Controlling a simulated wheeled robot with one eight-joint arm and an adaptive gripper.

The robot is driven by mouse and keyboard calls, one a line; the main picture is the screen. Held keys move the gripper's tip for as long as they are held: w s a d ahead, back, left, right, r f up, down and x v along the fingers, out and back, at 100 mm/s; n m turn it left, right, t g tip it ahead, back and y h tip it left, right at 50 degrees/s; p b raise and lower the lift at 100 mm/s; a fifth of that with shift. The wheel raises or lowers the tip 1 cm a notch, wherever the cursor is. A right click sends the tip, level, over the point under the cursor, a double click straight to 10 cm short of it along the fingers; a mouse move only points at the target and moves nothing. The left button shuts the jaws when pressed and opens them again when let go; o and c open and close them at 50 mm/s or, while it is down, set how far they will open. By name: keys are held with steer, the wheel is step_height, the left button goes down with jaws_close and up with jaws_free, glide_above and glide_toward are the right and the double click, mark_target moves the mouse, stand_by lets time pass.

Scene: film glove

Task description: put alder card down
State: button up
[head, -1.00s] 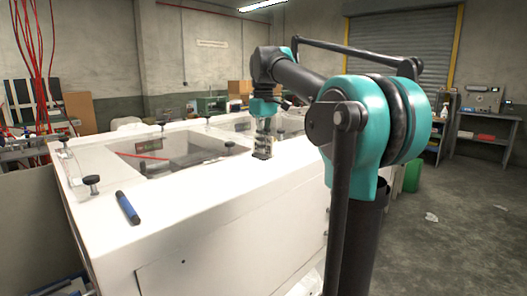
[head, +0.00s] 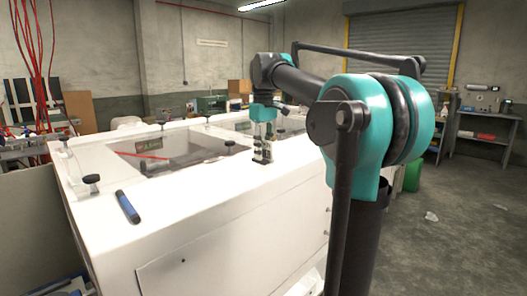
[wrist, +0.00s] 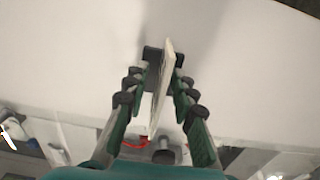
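The alder card (wrist: 162,85) is a thin pale card seen nearly edge-on between my fingers in the wrist view. It appears to stand upright, with a small dark block (wrist: 152,62) at its far end on the white surface. My gripper (wrist: 158,82) is open around the card, with a gap on both sides of it. In the head view my gripper (head: 262,150) points down at the white machine top (head: 215,190), its fingers apart and low over it. The card is too small to make out clearly there.
A blue-and-black cylinder (head: 128,207) lies on the machine top to the left. Behind it is a recessed opening (head: 185,155), with black knobs (head: 92,181) along the frame. The white top in front of my gripper is clear.

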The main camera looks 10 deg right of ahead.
step_height(320, 180, up, 12)
steer(key=shift+r, duration=0.15)
stand_by(0.4)
steer(key=shift+d, duration=0.1)
